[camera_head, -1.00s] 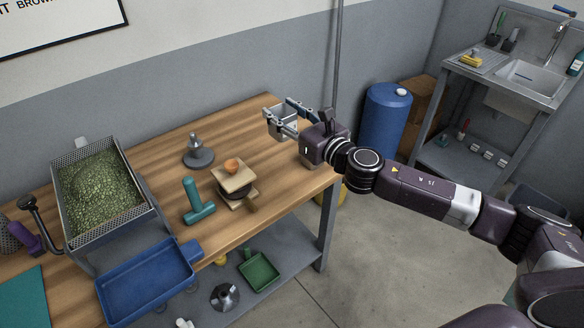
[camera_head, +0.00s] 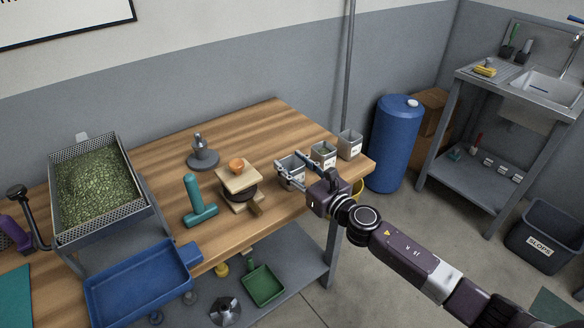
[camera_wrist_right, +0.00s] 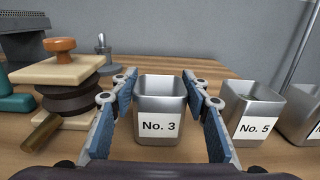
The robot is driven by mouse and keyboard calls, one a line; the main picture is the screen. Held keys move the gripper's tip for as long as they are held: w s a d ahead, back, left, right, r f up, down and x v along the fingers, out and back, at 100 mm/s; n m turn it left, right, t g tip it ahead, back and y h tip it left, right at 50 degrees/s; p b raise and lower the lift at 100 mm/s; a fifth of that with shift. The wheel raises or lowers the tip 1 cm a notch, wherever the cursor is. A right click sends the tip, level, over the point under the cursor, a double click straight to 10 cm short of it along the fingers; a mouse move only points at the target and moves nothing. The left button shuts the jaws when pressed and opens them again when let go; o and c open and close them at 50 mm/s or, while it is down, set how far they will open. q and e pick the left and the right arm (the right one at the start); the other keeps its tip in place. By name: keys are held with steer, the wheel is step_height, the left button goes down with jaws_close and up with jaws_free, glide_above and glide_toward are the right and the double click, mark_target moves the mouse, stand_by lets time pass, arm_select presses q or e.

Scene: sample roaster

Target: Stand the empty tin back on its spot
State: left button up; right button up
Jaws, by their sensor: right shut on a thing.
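The square metal tin labelled "No. 3" (camera_wrist_right: 160,113) sits between the fingers of my right gripper (camera_wrist_right: 160,110) in the wrist view. It is upright, and the part of its inside that shows looks bare. In the head view the tin (camera_head: 290,170) is at the table's right part, at the near end of a row of tins, with my right gripper (camera_head: 297,173) shut on it. I cannot tell whether its base touches the wood. My left gripper is not in view.
The "No. 5" tin (camera_wrist_right: 252,112) stands just right of the held tin, with another tin (camera_head: 349,144) beyond it.

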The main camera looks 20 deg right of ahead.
steer(key=shift+r, duration=0.15)
steer(key=shift+f, duration=0.25)
steer(key=o, duration=1.3)
steer(key=shift+s+r, duration=0.1)
steer(key=shift+r, duration=0.1)
steer(key=v, duration=0.6)
steer(key=shift+s+d+f, duration=0.1)
steer(key=shift+s, duration=0.05)
steer(key=shift+s+d+b, duration=0.15)
steer(key=shift+s+b, duration=0.15)
steer(key=shift+s, duration=0.15)
